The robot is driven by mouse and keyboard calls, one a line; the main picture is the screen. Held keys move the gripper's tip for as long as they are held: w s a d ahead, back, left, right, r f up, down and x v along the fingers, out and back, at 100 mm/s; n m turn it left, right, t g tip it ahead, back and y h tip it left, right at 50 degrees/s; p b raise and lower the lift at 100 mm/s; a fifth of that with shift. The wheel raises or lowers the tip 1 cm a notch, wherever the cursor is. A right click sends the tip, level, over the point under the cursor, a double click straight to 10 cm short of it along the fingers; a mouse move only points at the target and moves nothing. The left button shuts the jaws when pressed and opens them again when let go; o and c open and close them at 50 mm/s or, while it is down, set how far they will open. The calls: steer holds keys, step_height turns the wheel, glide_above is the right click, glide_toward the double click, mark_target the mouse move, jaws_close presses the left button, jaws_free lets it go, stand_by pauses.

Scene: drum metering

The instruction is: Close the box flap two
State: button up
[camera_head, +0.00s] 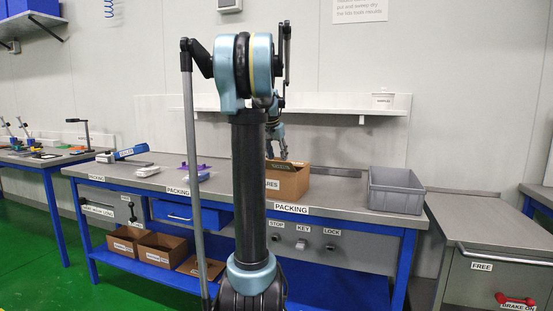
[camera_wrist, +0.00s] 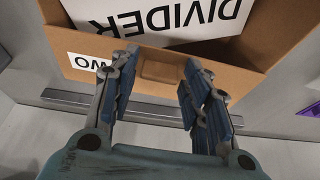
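The brown cardboard box (camera_head: 292,184) stands on the packing bench, with a label ending in "ARES" on its front. In the wrist view, a cardboard flap (camera_wrist: 231,82) carries a white, upside-down label that reads as part of "TWO". A white panel (camera_wrist: 170,15) marked "DIVIDER" shows inside the box beyond it. The flap looks raised, but its exact angle cannot be told. My gripper (camera_wrist: 158,72) is open, its two fingers apart on either side of a small cardboard tab on the flap. Contact with the flap cannot be told. In the head view, my gripper (camera_head: 278,150) is over the box, partly hidden.
A grey open bin (camera_head: 396,191) stands right of the box on the bench (camera_head: 340,207). A shelf (camera_head: 345,112) runs along the wall behind. Purple and white items (camera_head: 196,174) lie to the left. Cartons (camera_head: 162,249) sit on the lower shelf.

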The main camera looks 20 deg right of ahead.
stand_by(0.3)
steer(key=v, duration=1.2)
steer(key=shift+f, duration=0.1)
